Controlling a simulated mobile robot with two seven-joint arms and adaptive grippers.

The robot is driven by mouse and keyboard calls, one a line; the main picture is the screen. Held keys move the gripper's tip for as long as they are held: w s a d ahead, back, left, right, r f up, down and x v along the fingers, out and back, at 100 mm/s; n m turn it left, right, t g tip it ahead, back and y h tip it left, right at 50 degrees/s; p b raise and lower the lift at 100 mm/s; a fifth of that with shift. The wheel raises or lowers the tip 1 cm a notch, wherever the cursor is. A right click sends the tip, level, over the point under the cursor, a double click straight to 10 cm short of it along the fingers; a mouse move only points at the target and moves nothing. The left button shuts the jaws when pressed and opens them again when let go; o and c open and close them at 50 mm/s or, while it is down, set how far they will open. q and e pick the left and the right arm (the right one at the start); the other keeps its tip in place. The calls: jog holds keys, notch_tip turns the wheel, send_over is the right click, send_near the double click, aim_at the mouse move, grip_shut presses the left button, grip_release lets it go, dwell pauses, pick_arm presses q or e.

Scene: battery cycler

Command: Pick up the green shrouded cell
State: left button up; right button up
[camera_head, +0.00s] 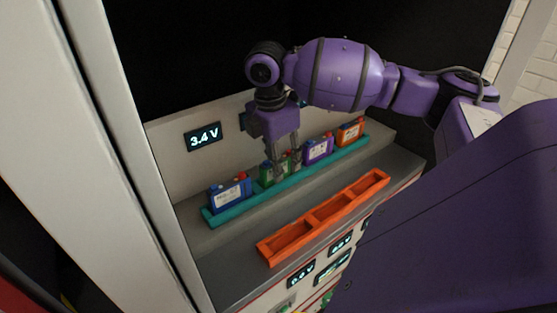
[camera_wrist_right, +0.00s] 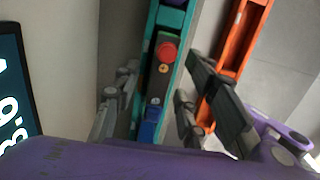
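The green shrouded cell (camera_head: 265,174) stands in the teal tray (camera_head: 247,203), between a blue cell (camera_head: 229,194) and a purple cell (camera_head: 318,149). My right gripper (camera_head: 284,169) reaches down over it from above, and its fingers hide part of it. Gaps show on both sides of that top. Whether the fingertips touch the cell lower down is hidden. My left gripper is not in view.
An orange cell (camera_head: 350,133) stands at the tray's far right end. An empty orange tray (camera_head: 325,216) with compartments lies on the lower step in front. A cabinet post (camera_head: 141,150) stands at left.

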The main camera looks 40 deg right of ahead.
grip_shut()
jog(key=shift+r, duration=0.15)
dwell(0.4)
jog(key=shift+w+r, duration=0.1)
jog(key=shift+r, duration=0.55)
jog(key=s+a+r+p, duration=0.1)
jog(key=s+a+r, duration=0.8)
jog(key=a+r, duration=0.2)
jog(key=shift+r+p, duration=0.25)
jog(key=shift+p, duration=0.05)
jog(key=shift+d, duration=0.1)
